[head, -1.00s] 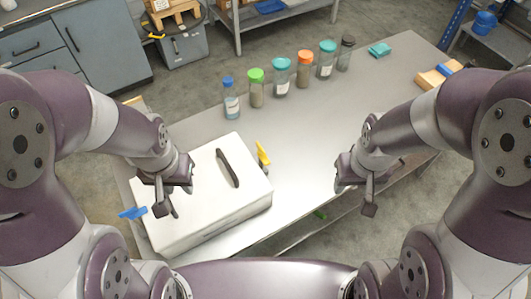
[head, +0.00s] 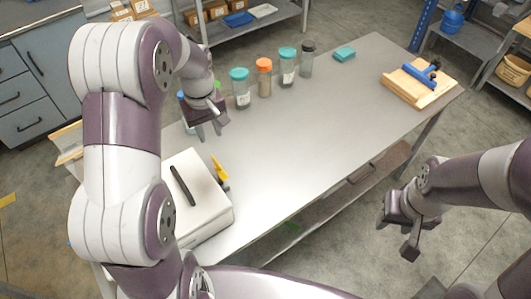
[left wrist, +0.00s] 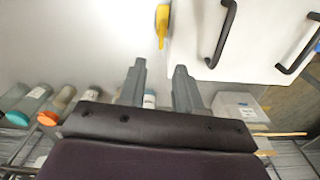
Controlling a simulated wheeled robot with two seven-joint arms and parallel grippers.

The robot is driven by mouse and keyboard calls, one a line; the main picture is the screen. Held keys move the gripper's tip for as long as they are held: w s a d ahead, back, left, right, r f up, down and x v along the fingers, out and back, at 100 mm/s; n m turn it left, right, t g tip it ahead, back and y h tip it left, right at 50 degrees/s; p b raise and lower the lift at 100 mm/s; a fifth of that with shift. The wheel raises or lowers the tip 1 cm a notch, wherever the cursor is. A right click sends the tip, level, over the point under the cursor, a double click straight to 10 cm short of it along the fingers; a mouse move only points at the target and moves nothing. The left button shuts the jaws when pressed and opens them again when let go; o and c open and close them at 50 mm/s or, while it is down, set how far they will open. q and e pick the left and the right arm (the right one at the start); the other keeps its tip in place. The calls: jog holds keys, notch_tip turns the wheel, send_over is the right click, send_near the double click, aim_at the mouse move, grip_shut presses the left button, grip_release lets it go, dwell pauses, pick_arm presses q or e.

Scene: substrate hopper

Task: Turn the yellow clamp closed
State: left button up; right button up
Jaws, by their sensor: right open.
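The yellow clamp (head: 220,171) is on the right side of the white hopper box (head: 207,228), near its far end. It also shows at the top of the left wrist view (left wrist: 162,22), beyond my fingertips. My left gripper (head: 209,130) is open and empty above the table, just past the clamp and apart from it. Its two fingers stand apart in the left wrist view (left wrist: 159,70). My right gripper (head: 395,242) is open and empty, off the table's front right side. My left arm hides the left part of the box.
Several lidded jars, including an orange-lidded one (head: 264,77), stand along the table's far edge, some behind my left gripper. A teal block (head: 344,55) and a wooden board with a blue piece (head: 405,92) lie farther right. The middle of the tabletop (head: 310,125) is clear.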

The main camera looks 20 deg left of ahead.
aim_at(216, 160)
pick_arm(q)
jog(key=shift+n, duration=0.7)
notch_tip(216, 160, down, 11)
jog(key=shift+s+f+p, duration=0.1)
jog(key=shift+p, duration=0.85)
jog(key=shift+a+f, duration=0.1)
jog(key=shift+f, duration=0.2)
pick_arm(e)
jog(key=shift+s+a+r, duration=0.1)
jog(key=shift+s+r, duration=0.05)
jog(key=shift+r, duration=0.45)
jog(key=shift+s+a+r, duration=0.1)
jog(key=shift+r, duration=0.45)
jog(key=shift+d, duration=0.1)
pick_arm(q)
grip_shut()
